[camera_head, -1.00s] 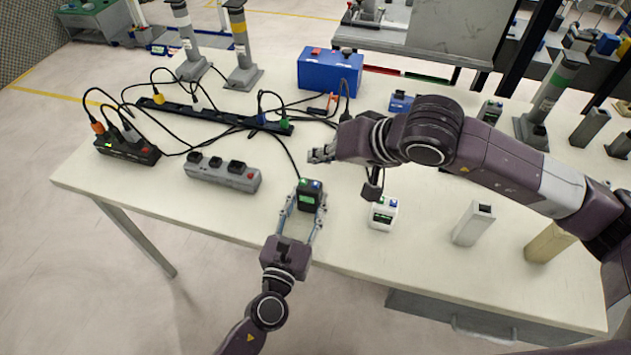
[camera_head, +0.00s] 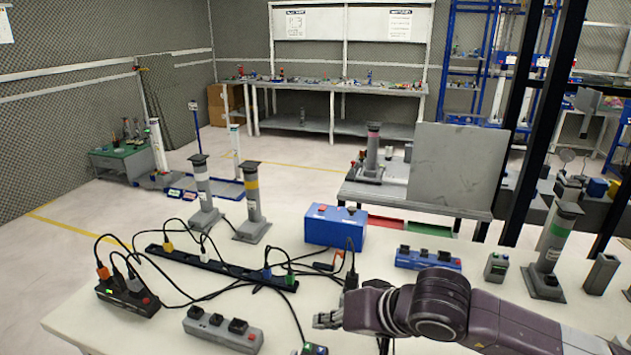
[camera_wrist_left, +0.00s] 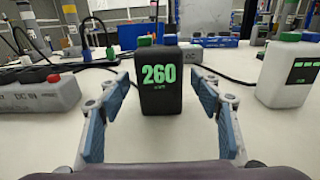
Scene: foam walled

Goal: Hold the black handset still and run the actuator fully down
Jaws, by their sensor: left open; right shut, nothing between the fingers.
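The black handset (camera_wrist_left: 161,82) stands upright on the table in the left wrist view, its display reading 260 in green. Its top also shows at the bottom edge of the head view (camera_head: 314,349). My left gripper (camera_wrist_left: 161,95) is open, with one blue-padded finger on each side of the handset and gaps showing on both sides. Upright actuator columns have a white band (camera_head: 202,190), a yellow band (camera_head: 252,203) and a green band (camera_head: 557,245); which one the handset drives is unclear.
A white handset (camera_wrist_left: 288,75) stands right of the black one. A grey power box (camera_wrist_left: 38,92) is at left; a black power strip (camera_head: 215,266) with several cables lies behind. A blue box (camera_head: 335,226) stands at the table's back. Cables cross the table's middle.

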